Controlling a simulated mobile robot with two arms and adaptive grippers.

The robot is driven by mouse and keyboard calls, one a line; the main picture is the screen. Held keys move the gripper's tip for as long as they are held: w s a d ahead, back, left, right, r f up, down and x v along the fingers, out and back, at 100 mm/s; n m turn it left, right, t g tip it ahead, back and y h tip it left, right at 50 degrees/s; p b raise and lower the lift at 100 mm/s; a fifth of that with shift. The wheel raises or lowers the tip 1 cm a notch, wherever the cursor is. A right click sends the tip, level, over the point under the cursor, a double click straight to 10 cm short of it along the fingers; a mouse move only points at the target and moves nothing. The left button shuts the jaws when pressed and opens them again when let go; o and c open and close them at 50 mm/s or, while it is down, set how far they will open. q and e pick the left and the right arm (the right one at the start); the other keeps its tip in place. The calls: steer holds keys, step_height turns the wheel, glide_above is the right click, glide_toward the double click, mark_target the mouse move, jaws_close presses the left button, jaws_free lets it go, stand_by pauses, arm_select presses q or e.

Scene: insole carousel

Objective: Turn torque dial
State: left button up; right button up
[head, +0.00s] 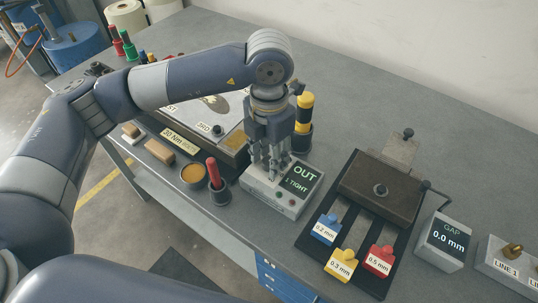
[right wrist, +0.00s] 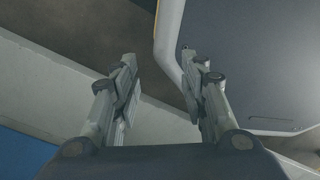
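A pale box (head: 290,205) with a dark display (head: 299,178) reading "OUT" and "1 TIGHT" stands near the middle of the bench in the head view. My left gripper (head: 270,172) points straight down over the left part of this box's top, with its fingertips at or just above the surface. The fingers hide what lies under them, so no dial is clearly seen there, and I cannot tell whether they hold anything. My right gripper (right wrist: 160,68) shows in the right wrist view with its fingers apart and nothing between them.
Left of the box are a dark cup (head: 219,193) with a red-handled tool and a plate fixture with a "20 Nm" label (head: 181,140). A yellow-black tool (head: 304,108) stands behind. To the right are a gauge fixture (head: 380,190), coloured tags and a "GAP 0.0 mm" display (head: 447,238).

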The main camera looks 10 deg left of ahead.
arm_select(q)
steer(key=shift+f, duration=0.1)
step_height(320, 180, up, 12)
stand_by(0.7)
stand_by(0.3)
